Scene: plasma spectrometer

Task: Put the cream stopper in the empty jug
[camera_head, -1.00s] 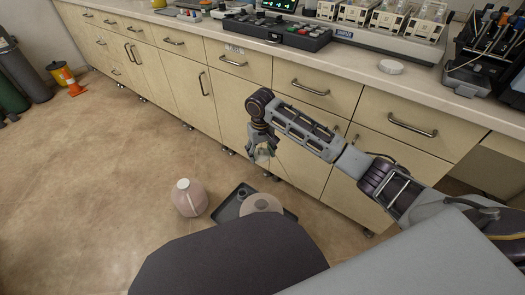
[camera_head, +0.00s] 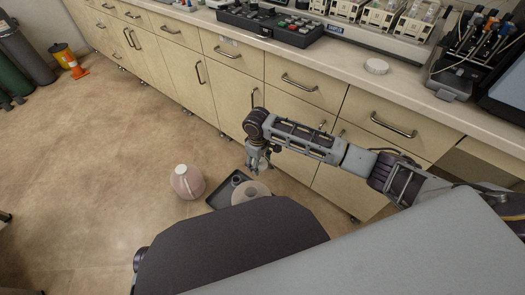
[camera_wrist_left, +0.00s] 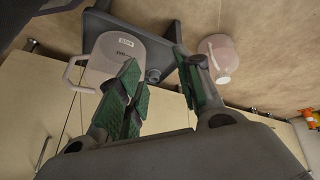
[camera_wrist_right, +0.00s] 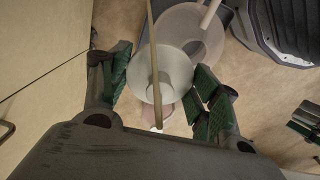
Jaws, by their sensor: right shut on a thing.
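My right gripper (camera_head: 258,160) hangs pointing down in front of the cabinets. A pale jug (camera_head: 250,192) with a handle stands low on a dark tray (camera_head: 217,200), close to the gripper. In the left wrist view the jug (camera_wrist_left: 115,57) shows a label; its inside is not clear. My left gripper (camera_wrist_left: 162,85) is open and empty near the jug; I cannot make it out in the head view.
A pinkish round vessel (camera_head: 187,181) stands on the floor left of the tray. A small grey round thing (camera_wrist_left: 152,75) sits on the tray. Cabinets (camera_head: 235,90) and a cluttered counter stand close behind.

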